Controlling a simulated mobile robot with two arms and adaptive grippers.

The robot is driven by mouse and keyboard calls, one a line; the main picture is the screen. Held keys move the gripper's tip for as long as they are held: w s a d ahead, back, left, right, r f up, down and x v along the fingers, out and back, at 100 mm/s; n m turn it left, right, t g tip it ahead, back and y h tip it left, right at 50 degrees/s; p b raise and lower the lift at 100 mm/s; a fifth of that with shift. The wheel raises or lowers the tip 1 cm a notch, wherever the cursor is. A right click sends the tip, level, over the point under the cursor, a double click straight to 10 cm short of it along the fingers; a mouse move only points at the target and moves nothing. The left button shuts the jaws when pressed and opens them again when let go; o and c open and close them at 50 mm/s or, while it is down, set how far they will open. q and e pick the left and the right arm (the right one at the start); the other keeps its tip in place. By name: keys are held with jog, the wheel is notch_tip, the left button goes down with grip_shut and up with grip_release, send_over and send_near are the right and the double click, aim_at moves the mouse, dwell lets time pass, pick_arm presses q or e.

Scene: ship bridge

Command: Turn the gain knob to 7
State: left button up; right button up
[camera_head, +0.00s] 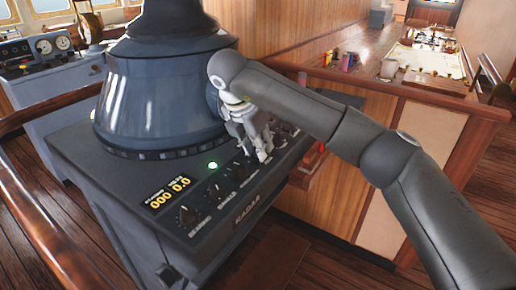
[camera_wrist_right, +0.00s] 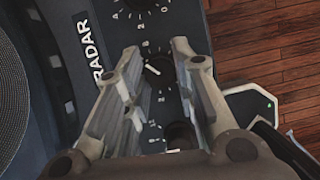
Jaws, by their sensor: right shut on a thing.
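The radar console (camera_head: 130,190) stands in the middle of the head view, with a row of black knobs along its sloped front edge. My right gripper (camera_head: 262,154) comes down over the right part of this row. In the right wrist view, its two fingers (camera_wrist_right: 155,55) stand on either side of a black knob (camera_wrist_right: 158,68) with a white pointer line, and they are shut on it. I take this as the gain knob, but its label is not readable. Numbers ring it, but its exact setting is unclear. My left gripper is not in view.
The large blue-grey radar hood (camera_head: 160,95) rises close behind the gripper. Other knobs (camera_head: 188,215) and a lit display (camera_head: 168,193) sit to the left. A wooden rail (camera_head: 400,92) and a chart table (camera_head: 430,60) lie beyond my right arm.

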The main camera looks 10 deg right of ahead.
jog(key=shift+m, duration=0.5)
jog(key=o, duration=1)
jog(key=shift+r, duration=0.1)
jog(key=v, duration=1.1)
jog(key=shift+a+r, duration=0.3)
jog(key=shift+r, duration=0.05)
